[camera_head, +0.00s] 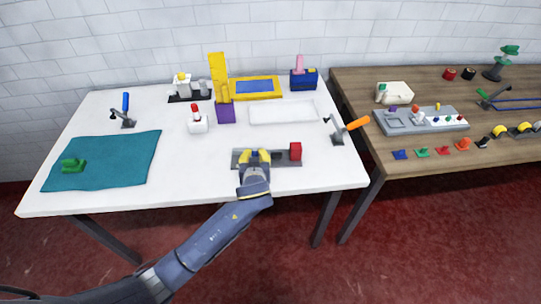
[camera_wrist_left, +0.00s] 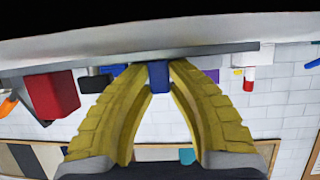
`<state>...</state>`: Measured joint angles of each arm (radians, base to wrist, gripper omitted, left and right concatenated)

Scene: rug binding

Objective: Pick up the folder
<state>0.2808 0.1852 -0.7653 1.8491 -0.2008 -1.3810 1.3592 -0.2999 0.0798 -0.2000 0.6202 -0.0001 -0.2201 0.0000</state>
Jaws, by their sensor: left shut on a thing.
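My left gripper (camera_head: 255,156) reaches over the front middle of the white table, at a flat grey base plate (camera_head: 279,160). In the left wrist view, which is upside down, its yellow fingers (camera_wrist_left: 159,76) are closed on a small dark-blue piece (camera_wrist_left: 159,74), seemingly the folder. The piece is at the grey plate (camera_wrist_left: 200,50), and I cannot tell whether it touches it. In the head view the fingers hide it. A red block (camera_head: 295,151) stands on the plate's right end; it also shows in the left wrist view (camera_wrist_left: 52,95). My right gripper is not in view.
A teal cloth (camera_head: 110,165) with a green clip (camera_head: 73,165) lies at left. An orange-handled clamp (camera_head: 347,129) stands at the right edge. A white tray (camera_head: 283,112), purple-and-yellow stand (camera_head: 224,110) and red-topped bottle (camera_head: 197,122) are behind. The table is clear between cloth and plate.

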